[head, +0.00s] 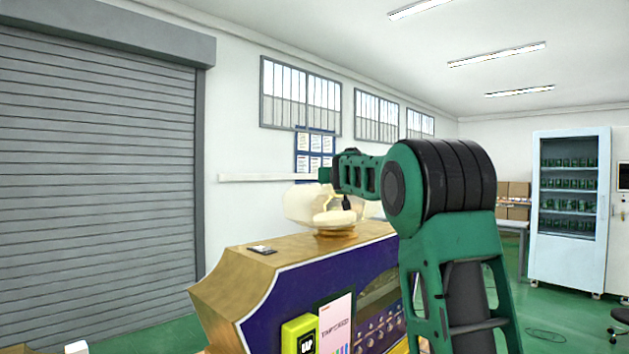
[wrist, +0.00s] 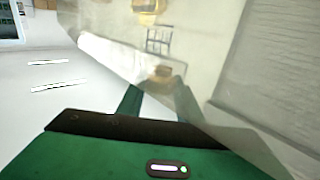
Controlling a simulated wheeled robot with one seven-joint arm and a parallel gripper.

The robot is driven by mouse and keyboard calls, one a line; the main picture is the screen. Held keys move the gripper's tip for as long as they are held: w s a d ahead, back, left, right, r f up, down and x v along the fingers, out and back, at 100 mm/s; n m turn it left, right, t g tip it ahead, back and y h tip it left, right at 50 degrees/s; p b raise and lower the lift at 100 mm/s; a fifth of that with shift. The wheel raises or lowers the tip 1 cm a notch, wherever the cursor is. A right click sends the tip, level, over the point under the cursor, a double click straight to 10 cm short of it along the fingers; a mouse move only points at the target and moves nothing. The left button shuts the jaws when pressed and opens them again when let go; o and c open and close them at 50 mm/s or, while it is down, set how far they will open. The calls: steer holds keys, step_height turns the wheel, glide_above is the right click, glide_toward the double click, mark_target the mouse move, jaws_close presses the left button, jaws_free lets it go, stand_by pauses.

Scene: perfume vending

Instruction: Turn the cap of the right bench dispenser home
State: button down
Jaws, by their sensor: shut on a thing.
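A cream, translucent dispenser (head: 300,205) with a rounded body and a gold foot stands on the bench top in the head view. My arm partly covers it, and I cannot tell from its place alone whether it is the right one. My gripper (head: 340,188) is at the dispenser's upper part, its fingers mostly hidden. In the wrist view, my gripper (wrist: 158,98) is shut on a small gold-brown piece, which looks like the cap (wrist: 164,72). See-through dispenser glass blurs that view, so I cannot tell how far the cap is turned.
A vending cabinet (head: 568,200) stands far right. A grey shutter (head: 95,180) fills the left.

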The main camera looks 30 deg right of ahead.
steer(key=shift+w+a+r, duration=0.1)
stand_by(0.4)
steer(key=c, duration=1.3)
jaws_free()
glide_above(336, 199)
steer(key=d+x, duration=0.1)
steer(key=x, duration=0.2)
steer(key=shift+s+a, duration=0.25)
